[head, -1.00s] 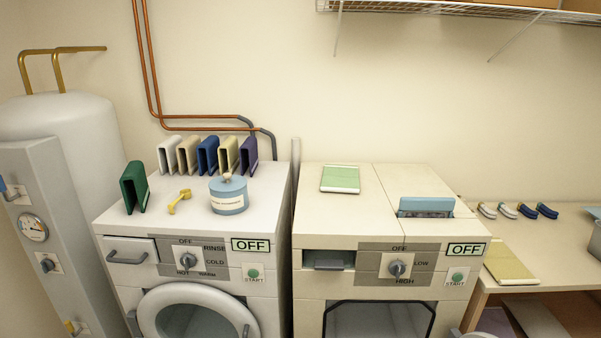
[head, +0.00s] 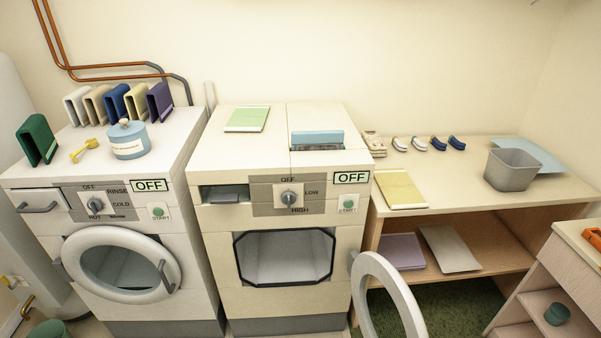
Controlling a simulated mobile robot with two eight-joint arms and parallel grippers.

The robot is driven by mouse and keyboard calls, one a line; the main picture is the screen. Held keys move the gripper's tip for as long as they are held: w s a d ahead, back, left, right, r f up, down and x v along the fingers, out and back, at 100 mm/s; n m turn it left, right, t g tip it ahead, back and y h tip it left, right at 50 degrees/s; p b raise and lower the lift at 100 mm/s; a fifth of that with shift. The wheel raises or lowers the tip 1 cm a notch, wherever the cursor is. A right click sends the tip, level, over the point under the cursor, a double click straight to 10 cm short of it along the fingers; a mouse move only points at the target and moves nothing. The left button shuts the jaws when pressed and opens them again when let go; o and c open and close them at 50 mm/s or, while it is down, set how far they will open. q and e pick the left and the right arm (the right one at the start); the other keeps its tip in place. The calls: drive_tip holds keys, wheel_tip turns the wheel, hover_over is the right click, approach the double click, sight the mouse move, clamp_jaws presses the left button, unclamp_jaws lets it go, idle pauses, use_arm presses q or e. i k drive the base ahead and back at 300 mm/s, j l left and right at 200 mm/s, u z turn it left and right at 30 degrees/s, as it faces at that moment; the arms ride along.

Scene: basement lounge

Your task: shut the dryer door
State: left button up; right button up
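The dryer (head: 275,215) is the right-hand machine in the head view, cream-coloured, with an OFF display and a knob. Its square dark-rimmed opening (head: 285,258) is uncovered and the drum inside looks empty. The dryer door (head: 395,295), a white ring, stands swung open to the right of the opening. It appears hinged on the right side, and its lower part is cut off by the bottom edge of the view. Neither of my grippers shows in this view.
The washer (head: 115,225) stands left of the dryer, its round door apparently shut. A wooden table (head: 470,195) with a lower shelf stands right of the dryer, behind the open door. A grey bin (head: 512,170) sits on it. A shelf unit (head: 560,270) is at far right.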

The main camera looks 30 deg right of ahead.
sight(362, 265)
drive_tip(key=k+l, duration=0.15)
drive_tip(key=l, duration=0.2)
drive_tip(key=k+l, duration=0.1)
drive_tip(key=l, duration=0.2)
drive_tip(key=k+l+u, duration=0.1)
drive_tip(key=l, duration=0.25)
drive_tip(key=k+l, duration=0.1)
drive_tip(key=l, duration=1.2)
drive_tip(key=k+l+u, duration=0.1)
drive_tip(key=l, duration=0.55)
drive_tip(key=k+z, duration=0.35)
drive_tip(key=i+l, duration=0.05)
drive_tip(key=i, duration=0.05)
